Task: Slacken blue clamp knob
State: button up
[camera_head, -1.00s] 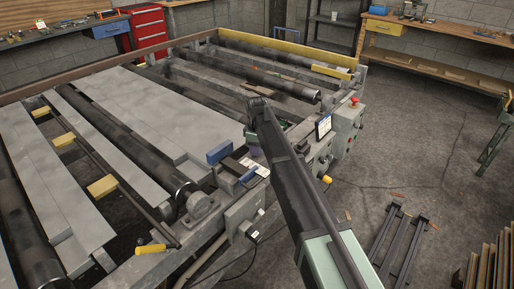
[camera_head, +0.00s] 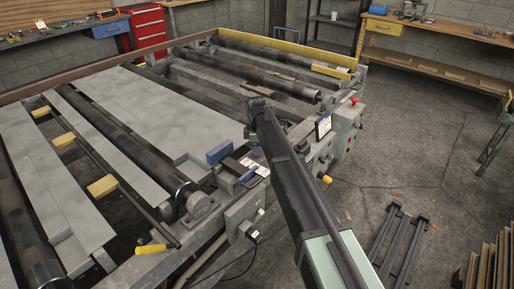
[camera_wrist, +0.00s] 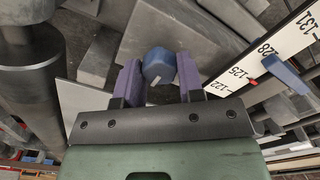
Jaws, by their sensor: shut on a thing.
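The blue clamp knob (camera_wrist: 158,66) shows in the wrist view, a rounded dark blue piece with a small pale mark on its near face. My gripper (camera_wrist: 159,74) has its two purple-padded fingers on either side of it, shut on the knob. Small gaps seem to show beside the knob at this angle. In the head view my arm reaches over the machine's right edge.
A white scale (camera_wrist: 262,62) with a blue, red-tipped piece (camera_wrist: 286,74) lies right of the fingers. In the head view, a blue block (camera_head: 219,152) sits left of my wrist. A control box (camera_head: 347,118) with a red button stands right.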

jog(key=o, duration=0.9)
notch_tip(320, 180, up, 11)
jog(key=p, duration=1)
jog(key=shift+f+p, duration=0.1)
jog(key=shift+p, duration=0.3)
